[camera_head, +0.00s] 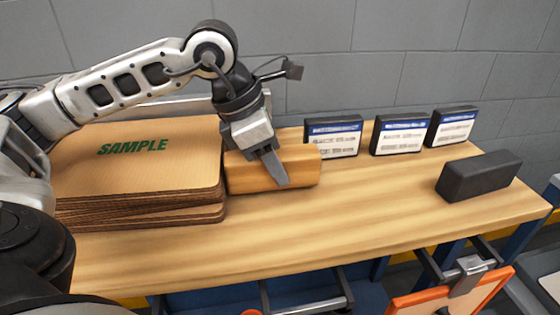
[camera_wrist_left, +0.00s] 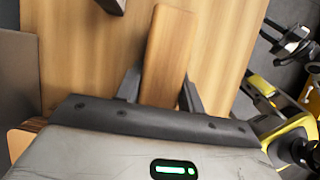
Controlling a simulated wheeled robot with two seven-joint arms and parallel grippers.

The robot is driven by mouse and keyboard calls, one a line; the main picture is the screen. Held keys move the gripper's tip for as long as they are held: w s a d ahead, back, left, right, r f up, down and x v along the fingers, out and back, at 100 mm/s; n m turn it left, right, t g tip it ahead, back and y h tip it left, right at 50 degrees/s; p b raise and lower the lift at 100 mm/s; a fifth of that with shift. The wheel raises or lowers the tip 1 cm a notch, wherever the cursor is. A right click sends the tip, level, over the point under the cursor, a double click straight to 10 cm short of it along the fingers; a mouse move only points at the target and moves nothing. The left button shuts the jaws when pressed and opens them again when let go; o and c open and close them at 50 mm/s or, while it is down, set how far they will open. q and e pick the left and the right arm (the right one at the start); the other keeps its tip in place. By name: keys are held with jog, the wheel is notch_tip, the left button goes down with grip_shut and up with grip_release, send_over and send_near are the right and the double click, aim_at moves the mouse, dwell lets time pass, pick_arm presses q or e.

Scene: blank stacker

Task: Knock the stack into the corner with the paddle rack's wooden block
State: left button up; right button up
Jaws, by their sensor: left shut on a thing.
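The stack of tan boards (camera_head: 150,165), its top marked SAMPLE in green, lies at the left of the table in the head view. Its lower boards are unevenly aligned. My left gripper (camera_head: 277,172) points down and is shut on the wooden block (camera_head: 305,168), just right of the stack. The block lies at or just above the table top, its left end at the stack's right edge; I cannot tell whether they touch. In the left wrist view the block (camera_wrist_left: 168,50) sits between the fingers (camera_wrist_left: 160,92). My right gripper is not in view.
A low metal fence (camera_head: 170,109) runs behind the stack. Several dark cases with white-blue labels (camera_head: 333,137) stand along the back. A black block (camera_head: 478,177) lies at the right. An orange-edged panel (camera_head: 450,295) is below the front edge. The table's front middle is clear.

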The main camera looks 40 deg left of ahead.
pick_arm(q)
jog(key=shift+s+a, duration=0.15)
dwell(0.5)
jog(key=shift+w+d, duration=0.25)
jog(key=shift+w, duration=0.1)
jog(key=shift+w+d+p, duration=0.3)
jog(key=shift+w+d, duration=0.05)
jog(key=shift+w, duration=0.05)
